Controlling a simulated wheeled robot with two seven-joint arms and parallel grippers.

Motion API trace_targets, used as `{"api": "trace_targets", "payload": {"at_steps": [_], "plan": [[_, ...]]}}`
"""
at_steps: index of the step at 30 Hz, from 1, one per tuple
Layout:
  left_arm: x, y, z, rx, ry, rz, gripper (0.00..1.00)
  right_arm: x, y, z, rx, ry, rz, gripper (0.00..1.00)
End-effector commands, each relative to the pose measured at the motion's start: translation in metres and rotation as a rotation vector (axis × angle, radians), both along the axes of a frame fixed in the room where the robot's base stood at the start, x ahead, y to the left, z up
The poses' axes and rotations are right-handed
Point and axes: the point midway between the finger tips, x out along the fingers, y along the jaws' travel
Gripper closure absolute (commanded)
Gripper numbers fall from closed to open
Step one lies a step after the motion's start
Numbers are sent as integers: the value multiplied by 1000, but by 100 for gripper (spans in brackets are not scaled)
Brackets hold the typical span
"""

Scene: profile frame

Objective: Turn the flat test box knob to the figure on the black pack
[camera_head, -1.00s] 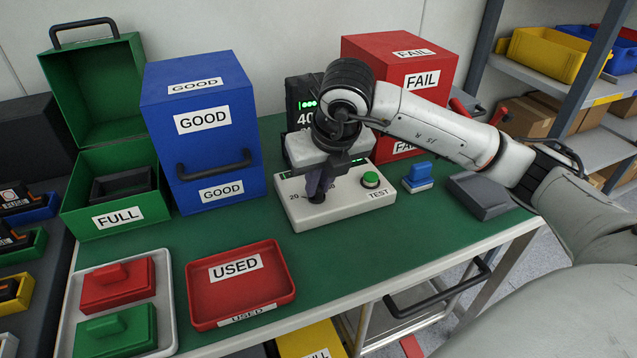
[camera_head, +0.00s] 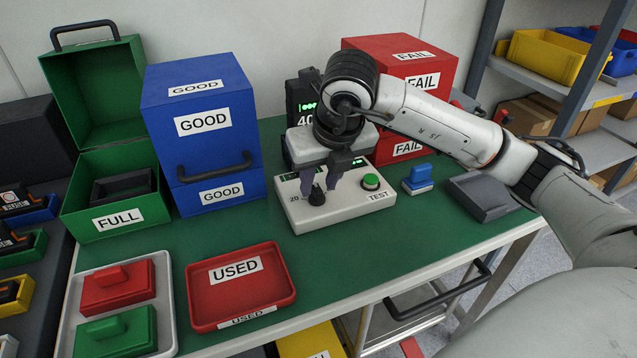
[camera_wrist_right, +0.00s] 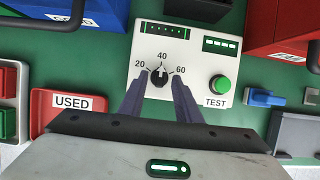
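The flat test box (camera_head: 350,205) is pale, with a black knob (camera_head: 317,196), a green button and a TEST label. In the right wrist view the knob (camera_wrist_right: 159,75) has its white pointer up, at about 40, between the 20 and 60 marks. The black pack (camera_head: 294,108) stands behind the box; a 40 and green lights show on it, partly hidden by my right arm. My right gripper (camera_head: 321,188) is open over the knob, and its fingers (camera_wrist_right: 158,82) are apart on either side of it, holding nothing. My left gripper is not in view.
The blue GOOD box (camera_head: 205,125) and red FAIL box (camera_head: 440,75) stand to either side behind. A red USED tray (camera_head: 284,297) lies in front at left. A blue stamp-like block (camera_head: 419,176) and grey block sit at right. Green bench top is clear in front.

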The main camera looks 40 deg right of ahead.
Motion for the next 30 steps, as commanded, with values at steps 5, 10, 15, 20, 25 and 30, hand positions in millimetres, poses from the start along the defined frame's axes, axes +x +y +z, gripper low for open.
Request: {"api": "trace_targets", "payload": {"at_steps": [5,10,15,20,25,30], "plan": [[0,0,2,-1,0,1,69,-13,3,35,-1,-6,0,70],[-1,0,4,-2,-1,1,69,-24,6,63,0,-4,0,70],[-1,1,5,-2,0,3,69,-31,7,78,0,-3,0,70],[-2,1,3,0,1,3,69,-33,7,81,-1,-1,-1,70],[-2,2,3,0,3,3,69,-32,8,81,-1,-1,-1,70],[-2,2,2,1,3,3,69,-32,8,80,0,-1,0,70]]}}
